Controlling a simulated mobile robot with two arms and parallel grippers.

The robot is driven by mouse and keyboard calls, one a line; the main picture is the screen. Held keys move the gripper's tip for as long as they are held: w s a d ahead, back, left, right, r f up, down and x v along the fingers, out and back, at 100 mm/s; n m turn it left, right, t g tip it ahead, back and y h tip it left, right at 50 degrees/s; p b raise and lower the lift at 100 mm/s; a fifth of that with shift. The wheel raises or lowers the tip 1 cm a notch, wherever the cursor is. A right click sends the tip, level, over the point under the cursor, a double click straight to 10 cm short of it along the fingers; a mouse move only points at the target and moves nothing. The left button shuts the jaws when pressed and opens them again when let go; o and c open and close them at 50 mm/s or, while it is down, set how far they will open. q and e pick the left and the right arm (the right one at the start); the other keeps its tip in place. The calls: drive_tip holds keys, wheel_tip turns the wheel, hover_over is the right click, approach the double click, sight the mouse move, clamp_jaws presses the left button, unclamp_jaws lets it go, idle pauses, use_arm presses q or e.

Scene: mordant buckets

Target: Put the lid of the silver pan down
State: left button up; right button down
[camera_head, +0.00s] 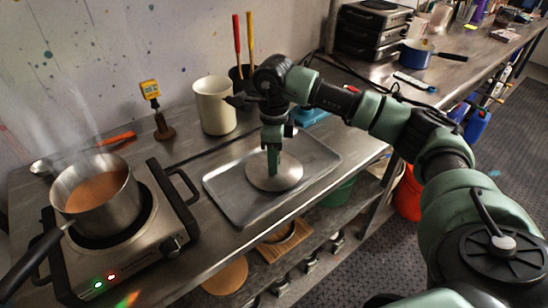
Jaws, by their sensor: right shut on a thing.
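The silver pan (120,211) sits uncovered on the hot plate (62,262) at the left, with brown liquid in it and steam rising. Its black handle points to the lower left. The round silver lid (287,181) is over the metal tray (238,209) in the middle of the bench. My right gripper (273,160) points down and is shut on the lid's top, hiding its knob. The lid looks level and very close to the tray floor; I cannot tell whether it touches. My left gripper is out of view.
A cream pot (215,106) and a small yellow timer on a stand (151,92) stand behind the tray. Red and yellow handled tools (237,34) rise behind my arm. A blue pan (416,55) is at the back right. The tray's left part is bare.

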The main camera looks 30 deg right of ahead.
drive_tip(key=shift+f, duration=0.2)
drive_tip(key=c, duration=1.1)
unclamp_jaws()
drive_tip(key=shift+o, duration=0.2)
drive_tip(key=shift+r, duration=0.1)
drive_tip(key=shift+r, duration=0.6)
wheel_tip(320, 180, up, 11)
drive_tip(key=b, duration=0.1)
drive_tip(key=shift+r, duration=0.1)
